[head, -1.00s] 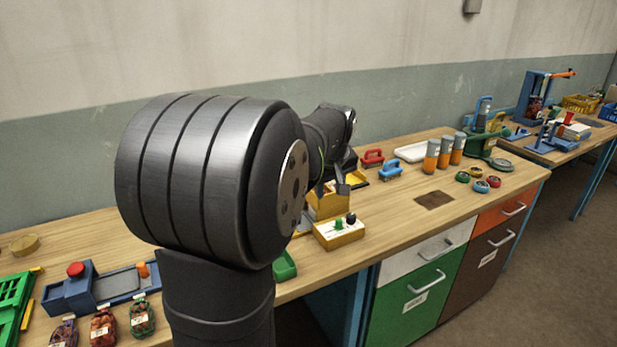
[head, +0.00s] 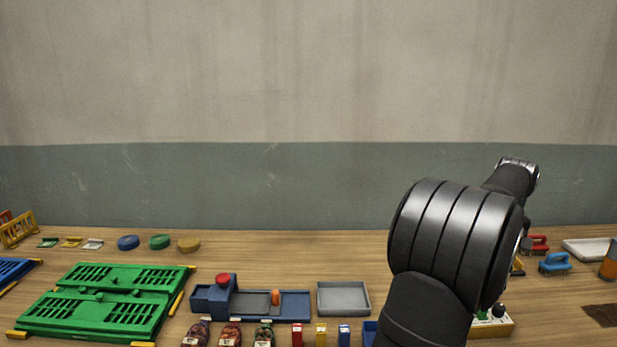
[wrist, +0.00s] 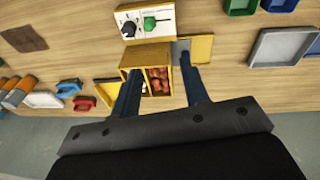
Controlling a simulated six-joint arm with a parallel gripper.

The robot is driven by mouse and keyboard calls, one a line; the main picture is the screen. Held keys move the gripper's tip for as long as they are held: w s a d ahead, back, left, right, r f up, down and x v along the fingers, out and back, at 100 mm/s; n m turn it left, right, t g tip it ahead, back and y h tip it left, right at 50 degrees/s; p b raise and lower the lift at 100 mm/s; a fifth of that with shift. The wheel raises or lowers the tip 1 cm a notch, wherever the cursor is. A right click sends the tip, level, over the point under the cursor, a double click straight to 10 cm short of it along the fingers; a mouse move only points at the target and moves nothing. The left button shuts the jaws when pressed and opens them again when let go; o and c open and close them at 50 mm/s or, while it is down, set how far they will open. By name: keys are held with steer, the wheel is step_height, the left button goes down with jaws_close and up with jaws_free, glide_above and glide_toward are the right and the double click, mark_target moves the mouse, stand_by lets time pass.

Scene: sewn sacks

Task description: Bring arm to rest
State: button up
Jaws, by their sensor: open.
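My gripper (wrist: 159,64) is open in the wrist view, its two dark fingers pointing toward the bench. A yellow box (wrist: 147,52) with red items in its compartments lies between and beyond the fingertips. I cannot tell whether the fingers touch it, and nothing is clearly gripped. In the head view my dark arm rises at the right and reaches back toward the wall. It hides most of the gripper there.
A control box (wrist: 128,13) with green and black knobs stands by the yellow box. Red (head: 538,243) and blue (head: 556,263) handled tools lie right of my arm. Left are a grey tray (head: 343,314), a blue fixture (head: 208,296) and a green panel (head: 60,318).

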steer(key=shift+w+d+f+n+g+y, duration=0.2)
steer(key=shift+w+d+n+g+y, duration=0.35)
steer(key=shift+w+d+g, duration=0.5)
steer(key=shift+d, duration=0.1)
steer(key=shift+t, duration=0.25)
steer(key=shift+s+a+m+t+h, duration=1.3)
steer(key=shift+s+a+t, duration=0.6)
steer(key=shift+s+a, duration=1.3)
steer(key=shift+w+d+n+g+y, duration=1.3)
steer(key=shift+w+d+g, duration=0.7)
steer(key=shift+w+d, duration=1.25)
step_height(320, 180, down, 15)
steer(key=shift+r, duration=0.1)
